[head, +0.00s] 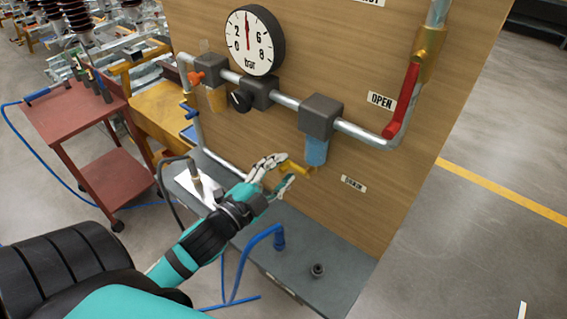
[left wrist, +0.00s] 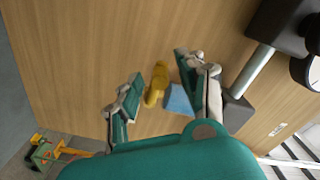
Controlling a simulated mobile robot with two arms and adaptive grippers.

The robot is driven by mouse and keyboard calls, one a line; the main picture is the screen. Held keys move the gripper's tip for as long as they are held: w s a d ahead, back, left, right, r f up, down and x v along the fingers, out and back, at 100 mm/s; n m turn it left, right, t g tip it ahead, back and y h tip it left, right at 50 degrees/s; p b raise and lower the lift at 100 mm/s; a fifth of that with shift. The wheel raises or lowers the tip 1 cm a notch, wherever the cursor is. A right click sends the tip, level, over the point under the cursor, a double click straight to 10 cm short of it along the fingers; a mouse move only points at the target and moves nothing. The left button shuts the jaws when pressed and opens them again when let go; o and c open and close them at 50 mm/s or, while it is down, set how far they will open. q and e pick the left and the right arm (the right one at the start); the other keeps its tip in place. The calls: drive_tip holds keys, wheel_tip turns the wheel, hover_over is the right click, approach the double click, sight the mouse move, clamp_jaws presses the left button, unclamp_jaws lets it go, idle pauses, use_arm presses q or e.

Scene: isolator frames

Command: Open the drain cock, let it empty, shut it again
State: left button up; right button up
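The yellow drain cock (head: 295,168) sits at the bottom of the blue filter bowl (head: 316,152), against the wooden panel. A small label (head: 353,184), apparently reading drain, is to its right. My left gripper (head: 276,174) is at the cock with its fingers apart. In the left wrist view the yellow cock (left wrist: 157,83) shows between the two open fingers (left wrist: 158,83), with the blue bowl (left wrist: 179,100) beside it; no clear grip shows. Whether a finger touches the cock cannot be told. My right gripper is not in view.
A red lever (head: 403,100) hangs by the OPEN label (head: 381,100). A pressure gauge (head: 255,40) and pipe run are above. The grey bench (head: 330,262) below carries a blue hose (head: 262,238) and a small dark fitting (head: 317,270). A red cart (head: 75,118) stands left.

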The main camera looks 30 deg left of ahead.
use_arm(q)
drive_tip(key=shift+w, duration=0.7)
